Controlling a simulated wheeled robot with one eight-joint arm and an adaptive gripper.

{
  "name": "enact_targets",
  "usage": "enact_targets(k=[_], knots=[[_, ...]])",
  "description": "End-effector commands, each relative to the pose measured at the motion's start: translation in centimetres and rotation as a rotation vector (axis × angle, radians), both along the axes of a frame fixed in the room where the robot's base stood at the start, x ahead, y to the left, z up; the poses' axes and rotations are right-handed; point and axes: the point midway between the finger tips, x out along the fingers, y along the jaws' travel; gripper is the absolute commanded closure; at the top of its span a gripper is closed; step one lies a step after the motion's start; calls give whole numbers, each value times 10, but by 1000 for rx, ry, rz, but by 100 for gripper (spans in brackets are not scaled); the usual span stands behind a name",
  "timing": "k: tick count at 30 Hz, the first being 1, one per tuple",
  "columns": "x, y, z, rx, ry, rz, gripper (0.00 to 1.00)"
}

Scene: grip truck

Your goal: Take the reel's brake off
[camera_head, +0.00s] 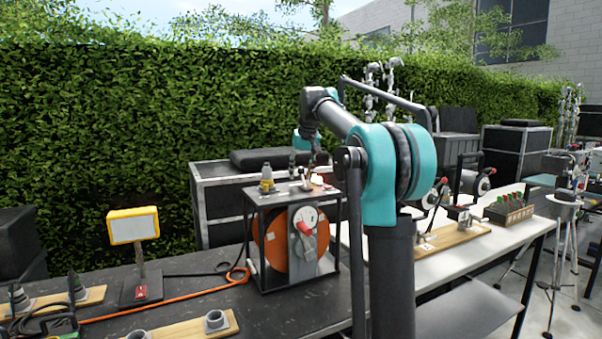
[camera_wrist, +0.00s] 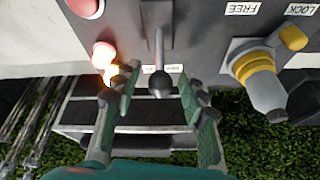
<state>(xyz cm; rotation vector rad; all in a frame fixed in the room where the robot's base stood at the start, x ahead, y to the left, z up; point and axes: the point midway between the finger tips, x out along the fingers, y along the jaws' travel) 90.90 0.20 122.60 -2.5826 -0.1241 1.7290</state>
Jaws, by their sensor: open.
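The reel (camera_head: 271,243) is an orange drum in a black frame on the dark table. On the frame's top plate (camera_wrist: 205,15) stands a grey lever with a dark ball knob (camera_wrist: 160,84). My gripper (camera_head: 312,165) is above this plate, pointing down. In the wrist view my gripper (camera_wrist: 158,88) is open, with one green-padded finger on each side of the ball knob; I cannot tell whether either touches it. A grey fitting with a yellow handle (camera_wrist: 292,38) stands at the right, near labels reading FREE (camera_wrist: 243,8) and LOCK (camera_wrist: 300,9).
A red-handled crank (camera_head: 304,229) is on the reel's front. An orange cable (camera_head: 190,296) runs left along the table. A hedge (camera_head: 120,110) stands behind.

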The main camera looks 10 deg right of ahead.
Motion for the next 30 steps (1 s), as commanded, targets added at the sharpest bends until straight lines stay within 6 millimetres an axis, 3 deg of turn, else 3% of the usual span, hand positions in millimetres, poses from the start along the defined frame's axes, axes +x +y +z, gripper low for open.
enact_targets(k=[7,17,30], knots=[[0,0,-1,0,0,0,58],[0,0,0,0,0,0,99],[0,0,0,1,-3,-1,100]])
